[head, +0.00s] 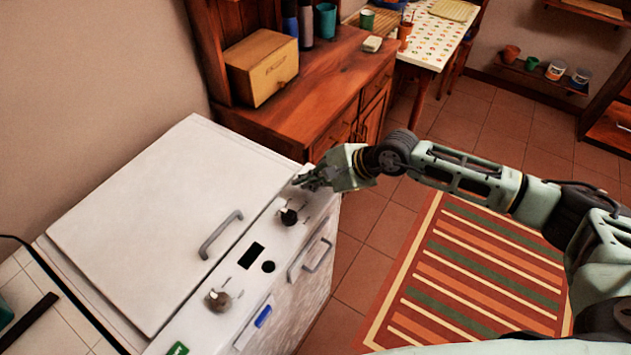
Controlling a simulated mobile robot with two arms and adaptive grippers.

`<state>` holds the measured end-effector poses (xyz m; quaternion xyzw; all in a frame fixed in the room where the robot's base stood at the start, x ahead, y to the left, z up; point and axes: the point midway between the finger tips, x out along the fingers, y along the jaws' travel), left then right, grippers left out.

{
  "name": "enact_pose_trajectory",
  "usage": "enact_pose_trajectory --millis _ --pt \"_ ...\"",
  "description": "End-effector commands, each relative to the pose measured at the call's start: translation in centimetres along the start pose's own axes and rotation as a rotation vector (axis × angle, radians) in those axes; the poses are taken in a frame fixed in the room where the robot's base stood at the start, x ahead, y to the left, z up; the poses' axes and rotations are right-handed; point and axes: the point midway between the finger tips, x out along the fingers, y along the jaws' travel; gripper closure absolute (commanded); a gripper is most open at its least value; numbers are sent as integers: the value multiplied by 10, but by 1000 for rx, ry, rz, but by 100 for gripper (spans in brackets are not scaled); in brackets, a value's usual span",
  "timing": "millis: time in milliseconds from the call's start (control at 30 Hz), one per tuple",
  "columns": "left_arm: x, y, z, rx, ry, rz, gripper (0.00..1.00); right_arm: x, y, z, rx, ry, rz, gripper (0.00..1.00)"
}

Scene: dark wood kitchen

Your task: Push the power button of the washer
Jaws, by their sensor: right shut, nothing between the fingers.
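The white washer (160,220) stands at the left, with its lid closed and a control strip along its right edge. The strip carries a dark knob (289,216), a black rectangular display (251,256), a small round black button (268,267) and a brownish knob (218,300). Which part is the power button I cannot tell for sure; the gripper may hide some of the strip's far end. My right gripper (303,181) is shut and empty, at the far end of the strip, just beyond the dark knob. Whether it touches the panel is unclear. My left gripper is out of view.
A grey lid handle (220,234) rises beside the strip, and another handle (310,259) is on the front. A wooden cabinet (320,75) with a wooden box (262,68) stands behind the washer. A striped rug (470,275) lies on open tiled floor at the right.

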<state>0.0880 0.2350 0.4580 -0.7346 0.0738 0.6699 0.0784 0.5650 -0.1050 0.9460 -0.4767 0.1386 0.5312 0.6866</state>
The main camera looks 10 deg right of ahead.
Motion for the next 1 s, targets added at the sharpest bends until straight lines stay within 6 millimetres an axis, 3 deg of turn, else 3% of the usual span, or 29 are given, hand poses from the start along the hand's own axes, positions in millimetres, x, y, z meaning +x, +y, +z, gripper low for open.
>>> enact_pose_trajectory --millis 1000 --pt "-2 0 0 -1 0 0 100 -8 -6 6 0 0 -1 100"
